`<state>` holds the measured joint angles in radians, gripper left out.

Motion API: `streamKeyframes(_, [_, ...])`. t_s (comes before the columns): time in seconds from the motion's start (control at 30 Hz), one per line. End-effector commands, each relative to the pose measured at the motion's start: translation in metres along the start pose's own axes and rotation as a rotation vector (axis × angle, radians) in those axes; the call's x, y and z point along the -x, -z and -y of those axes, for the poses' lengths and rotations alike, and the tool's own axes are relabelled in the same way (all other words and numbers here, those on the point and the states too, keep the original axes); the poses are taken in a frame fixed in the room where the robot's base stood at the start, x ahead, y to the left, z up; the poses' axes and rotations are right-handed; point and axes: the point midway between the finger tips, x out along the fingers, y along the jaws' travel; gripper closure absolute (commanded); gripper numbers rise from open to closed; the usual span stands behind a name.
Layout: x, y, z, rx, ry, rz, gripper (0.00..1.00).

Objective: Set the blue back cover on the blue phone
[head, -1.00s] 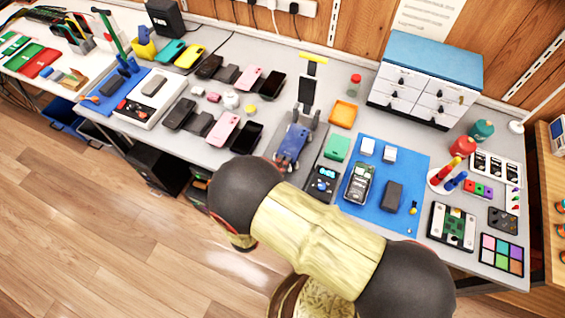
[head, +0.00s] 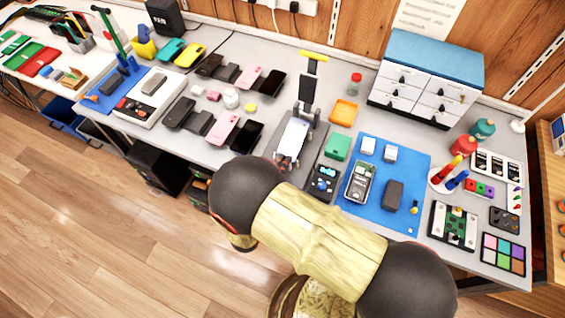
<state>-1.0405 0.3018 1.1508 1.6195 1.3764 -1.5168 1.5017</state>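A slim phone-shaped piece (head: 293,138) lies in a grey fixture with upright posts, on a dark base at the middle of the bench. Its top face looks pale silver-white. I cannot tell whether it is the blue phone, its back cover or both, or whether the paleness is glare. No separate blue back cover can be made out. My arm crosses the foreground in front of the bench. My gripper cannot be made out.
A small meter with a lit display (head: 324,180) stands right of the fixture. The blue mat (head: 410,165) holds a clear-cased device (head: 360,181) and a dark block (head: 393,194). Several phones lie to the left. A drawer cabinet (head: 425,75) stands behind.

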Motion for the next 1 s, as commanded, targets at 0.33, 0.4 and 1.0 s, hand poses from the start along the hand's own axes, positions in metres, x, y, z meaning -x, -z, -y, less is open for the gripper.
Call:
streamKeyframes(0.33, [-0.0008,0.0037,-0.0044,0.006,-0.008,-0.005,0.78])
streamKeyframes(0.4, [-0.0008,0.003,-0.0036,0.004,-0.007,-0.004,0.74])
streamKeyframes(1.0, [-0.0005,0.0008,-0.0016,0.001,-0.005,-0.002,0.65])
